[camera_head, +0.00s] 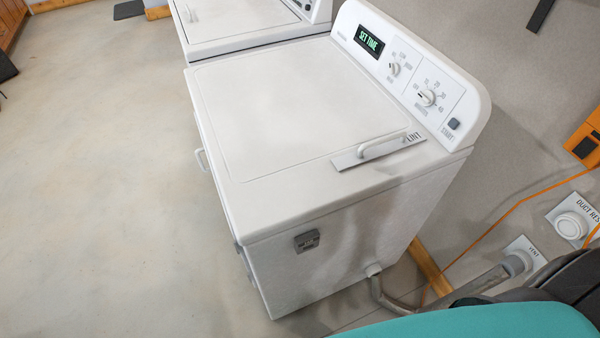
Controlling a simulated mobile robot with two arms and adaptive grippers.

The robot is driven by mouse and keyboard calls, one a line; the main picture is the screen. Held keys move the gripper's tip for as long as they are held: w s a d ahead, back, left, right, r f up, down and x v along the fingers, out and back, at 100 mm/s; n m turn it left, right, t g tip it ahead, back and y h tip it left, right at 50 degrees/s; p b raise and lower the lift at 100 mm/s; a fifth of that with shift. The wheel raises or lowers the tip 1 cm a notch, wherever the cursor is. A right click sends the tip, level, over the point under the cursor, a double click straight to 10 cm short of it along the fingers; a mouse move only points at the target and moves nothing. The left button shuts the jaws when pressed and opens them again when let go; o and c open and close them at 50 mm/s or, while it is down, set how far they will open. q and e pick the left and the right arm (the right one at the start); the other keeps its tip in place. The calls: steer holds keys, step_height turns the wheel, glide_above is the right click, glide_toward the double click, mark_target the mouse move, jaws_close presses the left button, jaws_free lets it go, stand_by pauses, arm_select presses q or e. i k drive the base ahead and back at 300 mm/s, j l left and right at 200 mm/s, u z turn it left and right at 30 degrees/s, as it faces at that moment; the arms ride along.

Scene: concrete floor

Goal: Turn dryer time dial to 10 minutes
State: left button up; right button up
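The white dryer (270,110) stands in the middle of the head view, seen from above and from its right side. Its control panel (405,55) runs along the back of the top. A green display (369,40) reads "SET TIME". The minutes dial (427,98) is a white knob ringed by numbers and an OFF mark. Its pointer seems to face left, near OFF, but it is small. A mode dial (394,69) sits between it and the display. A START button (453,124) is at the panel's right end. Neither gripper is in view.
A lint handle (383,145) rises from the dryer top. A second white machine (240,18) stands behind it. A vent pipe (490,278), an orange cord (500,222) and wall plates lie at the right. The concrete floor (90,190) at left is clear.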

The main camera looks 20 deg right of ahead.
mark_target(426, 98)
steer(key=z, duration=1.4)
steer(key=k+j+u, duration=0.1)
steer(key=u, duration=0.35)
